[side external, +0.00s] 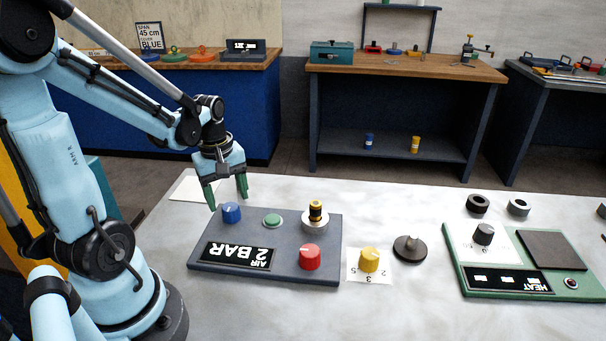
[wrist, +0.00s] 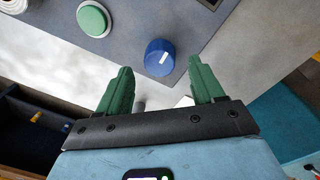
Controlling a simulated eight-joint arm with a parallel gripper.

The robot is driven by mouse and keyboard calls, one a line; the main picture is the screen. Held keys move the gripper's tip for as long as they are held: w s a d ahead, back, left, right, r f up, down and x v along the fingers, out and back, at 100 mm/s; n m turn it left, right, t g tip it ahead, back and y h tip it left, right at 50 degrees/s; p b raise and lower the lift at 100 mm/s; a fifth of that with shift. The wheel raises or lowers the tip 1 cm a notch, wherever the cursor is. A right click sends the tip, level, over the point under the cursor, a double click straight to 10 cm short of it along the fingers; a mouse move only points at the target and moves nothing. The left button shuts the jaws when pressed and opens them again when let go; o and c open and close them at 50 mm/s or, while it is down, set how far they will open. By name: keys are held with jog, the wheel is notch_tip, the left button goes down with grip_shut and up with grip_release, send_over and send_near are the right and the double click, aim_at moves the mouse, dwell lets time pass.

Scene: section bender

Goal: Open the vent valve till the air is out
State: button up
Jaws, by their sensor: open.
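A dark grey panel (side external: 200,262) lies on the pale table, with a display reading "AIR 2 BAR" (side external: 238,255), upside down in the side view. It carries a blue knob (side external: 231,213), a green button (side external: 272,221), a black-and-yellow fitting (side external: 315,213) and a red knob (side external: 310,257). I cannot tell which one is the vent valve. My gripper (side external: 226,200) is open and empty, pointing down close to the blue knob. In the wrist view the blue knob (wrist: 160,58) shows beyond the gap between the green fingertips, with a white mark on top. The green button (wrist: 93,19) is left of it.
A yellow knob (side external: 370,260) on a numbered card and a dark round knob (side external: 409,249) stand right of the panel. Benches line the back.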

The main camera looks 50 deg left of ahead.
jog(key=shift+w+f, duration=0.1)
jog(key=shift+f, duration=1.1)
jog(key=c, duration=1.1)
jog(key=shift+o, duration=0.2)
